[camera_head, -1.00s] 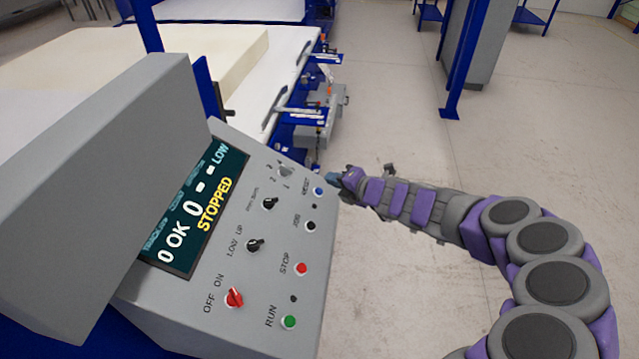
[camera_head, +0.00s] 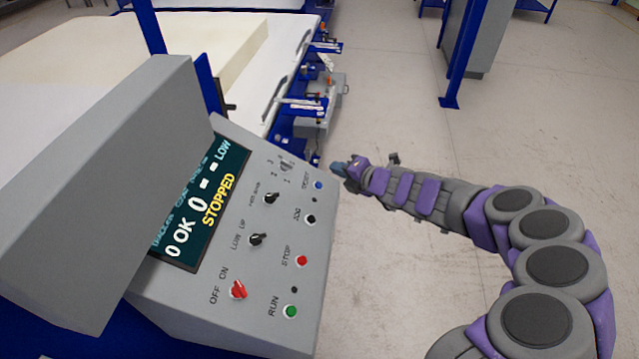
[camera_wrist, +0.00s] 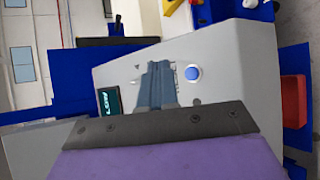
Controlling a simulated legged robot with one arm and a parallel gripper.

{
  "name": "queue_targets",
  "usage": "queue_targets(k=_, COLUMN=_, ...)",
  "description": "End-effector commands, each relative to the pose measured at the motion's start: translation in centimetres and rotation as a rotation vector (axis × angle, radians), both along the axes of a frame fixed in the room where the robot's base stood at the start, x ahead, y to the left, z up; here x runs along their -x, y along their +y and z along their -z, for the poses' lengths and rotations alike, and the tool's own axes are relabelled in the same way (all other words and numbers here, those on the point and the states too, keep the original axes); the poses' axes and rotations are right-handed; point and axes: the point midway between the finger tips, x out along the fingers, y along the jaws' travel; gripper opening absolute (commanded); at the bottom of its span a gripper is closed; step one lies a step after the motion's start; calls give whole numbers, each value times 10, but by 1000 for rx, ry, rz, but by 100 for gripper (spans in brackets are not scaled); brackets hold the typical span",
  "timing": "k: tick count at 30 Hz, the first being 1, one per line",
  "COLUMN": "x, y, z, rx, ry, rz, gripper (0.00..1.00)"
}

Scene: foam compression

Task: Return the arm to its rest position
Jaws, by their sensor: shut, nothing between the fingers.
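My gripper (camera_head: 340,168) is at the end of my grey and purple arm, beside the upper right edge of the grey control panel (camera_head: 238,325) in the head view. Its fingers (camera_wrist: 160,84) are together and empty in the wrist view, pointing toward the panel. A blue button (camera_wrist: 193,73) shows just right of the fingertips there; it is the blue button (camera_head: 318,185) at the panel's top right in the head view. The gripper appears apart from the panel, though the exact gap is hard to judge. The screen (camera_head: 205,205) reads STOPPED.
A foam block (camera_head: 215,60) lies on the white conveyor table (camera_head: 285,65) behind the panel. A blue post (camera_head: 460,60) and grey cabinet (camera_head: 488,45) stand at the back right. The floor (camera_head: 400,110) between them and my arm is clear.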

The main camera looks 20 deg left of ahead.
Motion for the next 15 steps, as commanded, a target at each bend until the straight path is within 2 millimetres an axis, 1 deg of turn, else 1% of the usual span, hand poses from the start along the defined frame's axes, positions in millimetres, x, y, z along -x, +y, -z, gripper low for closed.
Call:
queue_targets(k=6, x=0, y=0, z=0, rx=0, ry=-1, rz=0, gripper=0)
queue_targets(k=8, x=1, y=1, z=-3, rx=2, ry=-13, rz=-10, gripper=0)
queue_targets(k=11, x=10, y=4, z=-22, rx=17, ry=-101, rz=-73, gripper=0)
queue_targets(k=14, x=32, y=9, z=-59, rx=56, ry=-297, rz=-212, gripper=0)
queue_targets(k=15, x=45, y=9, z=-76, rx=82, ry=-404, rz=-284, gripper=0)
